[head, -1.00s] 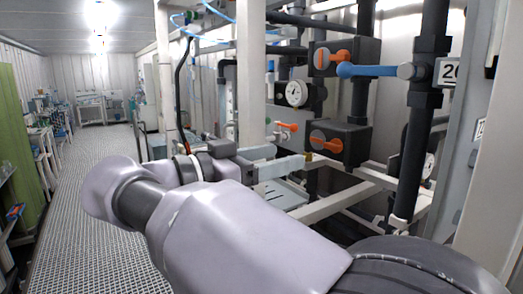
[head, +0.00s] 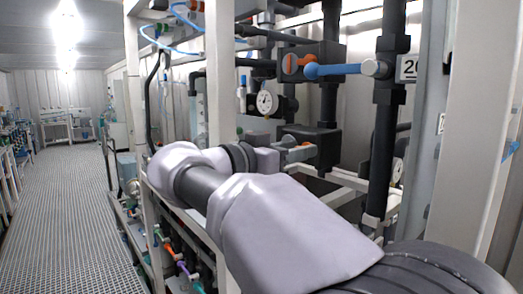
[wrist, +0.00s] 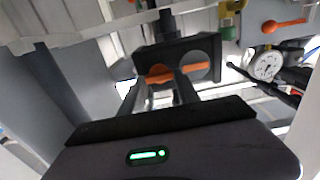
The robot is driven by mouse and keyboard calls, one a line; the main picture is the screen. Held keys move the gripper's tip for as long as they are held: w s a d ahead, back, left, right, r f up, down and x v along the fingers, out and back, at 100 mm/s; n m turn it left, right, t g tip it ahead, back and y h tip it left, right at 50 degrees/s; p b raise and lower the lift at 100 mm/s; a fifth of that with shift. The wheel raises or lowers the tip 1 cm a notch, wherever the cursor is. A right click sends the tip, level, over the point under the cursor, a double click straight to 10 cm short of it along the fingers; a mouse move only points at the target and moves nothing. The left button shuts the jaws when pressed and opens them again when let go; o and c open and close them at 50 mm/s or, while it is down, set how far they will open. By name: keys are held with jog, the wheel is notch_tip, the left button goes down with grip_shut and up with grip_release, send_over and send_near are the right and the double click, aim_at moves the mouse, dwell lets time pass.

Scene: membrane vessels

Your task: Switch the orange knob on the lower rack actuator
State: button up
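The lower rack actuator (head: 322,141) is a black block in the head view, partly covered by my arm.
The upper actuator (head: 318,62) has its own orange knob (head: 298,63) and a blue-handled valve (head: 335,70) beside it. A gauge (head: 265,102) and an orange lever (wrist: 283,25) are nearby. Pale frame posts (head: 220,75) and black pipes surround the spot. The grated aisle (head: 70,200) is clear.

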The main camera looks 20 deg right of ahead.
grip_shut()
jog(key=shift+w+a+f+n+p, duration=0.1)
jog(key=shift+n+p, duration=2.75)
jog(key=shift+n, duration=1.1)
jog(key=shift+w+f+n+p, duration=0.1)
jog(key=shift+n+p, duration=2.75)
jog(key=shift+n, duration=1.1)
jog(key=o, duration=0.7)
grip_release()
